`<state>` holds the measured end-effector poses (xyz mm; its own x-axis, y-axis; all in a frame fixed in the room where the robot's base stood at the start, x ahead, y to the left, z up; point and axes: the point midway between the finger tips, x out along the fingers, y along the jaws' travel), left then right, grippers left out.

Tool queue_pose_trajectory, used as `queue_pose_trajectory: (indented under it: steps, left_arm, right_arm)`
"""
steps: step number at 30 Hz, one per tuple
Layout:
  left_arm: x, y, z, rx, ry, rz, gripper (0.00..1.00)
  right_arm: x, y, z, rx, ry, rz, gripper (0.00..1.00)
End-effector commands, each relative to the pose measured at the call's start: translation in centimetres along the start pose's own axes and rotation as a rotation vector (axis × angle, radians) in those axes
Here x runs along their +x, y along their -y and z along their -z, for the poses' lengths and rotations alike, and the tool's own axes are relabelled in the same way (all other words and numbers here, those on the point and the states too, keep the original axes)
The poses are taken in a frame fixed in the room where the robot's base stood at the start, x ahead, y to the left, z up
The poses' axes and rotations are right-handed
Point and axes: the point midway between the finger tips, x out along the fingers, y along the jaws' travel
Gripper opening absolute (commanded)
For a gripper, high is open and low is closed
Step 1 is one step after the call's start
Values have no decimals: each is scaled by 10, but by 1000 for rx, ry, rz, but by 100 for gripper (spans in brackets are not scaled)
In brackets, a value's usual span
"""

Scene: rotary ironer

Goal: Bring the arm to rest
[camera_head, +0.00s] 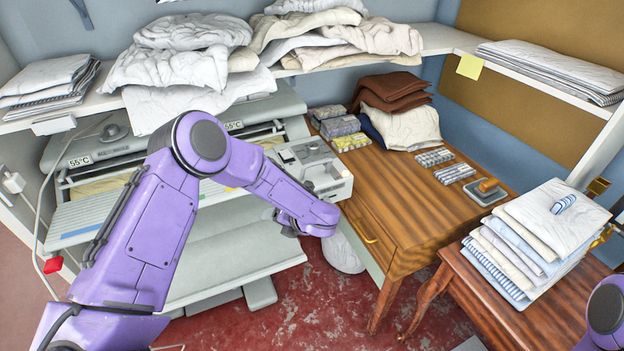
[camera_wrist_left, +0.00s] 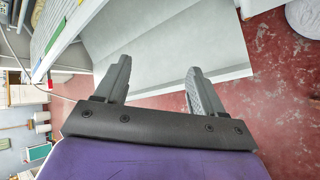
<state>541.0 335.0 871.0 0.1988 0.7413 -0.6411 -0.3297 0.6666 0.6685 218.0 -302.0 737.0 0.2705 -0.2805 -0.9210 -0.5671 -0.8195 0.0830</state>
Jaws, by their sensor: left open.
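My left arm (camera_head: 140,230) is purple, rises from the lower left and bends over the front of the rotary ironer (camera_head: 95,215). My left gripper (camera_head: 287,224) is at the arm's end, below the ironer's control box (camera_head: 312,163), and mostly hidden by the wrist. In the left wrist view the gripper (camera_wrist_left: 160,82) has its two grey fingers spread with nothing between them. A pale grey panel (camera_wrist_left: 165,40) of the ironer lies beyond the fingers. Only a purple part of my right arm (camera_head: 606,312) shows at the lower right edge; its gripper is out of view.
A shelf (camera_head: 443,39) above holds heaped white linen (camera_head: 185,60). Folded linen (camera_head: 545,235) sits on a second table. Red floor (camera_head: 330,310) is open in front.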

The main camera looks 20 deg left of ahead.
Motion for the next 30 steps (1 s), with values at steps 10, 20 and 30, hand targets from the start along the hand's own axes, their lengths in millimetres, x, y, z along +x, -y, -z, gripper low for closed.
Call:
queue_pose_trajectory:
  steps: [10,20,30]
  left_arm:
    - [0,14,3,475,144,27,69]
    - [21,72,246,2221,661,85,69]
    - [30,39,372,2637,715,267,69]
  right_arm:
    - [0,0,0,0,0,0,0]
    - [29,3,-12,0,0,0,0]
    - [46,4,-19,0,0,0,0]
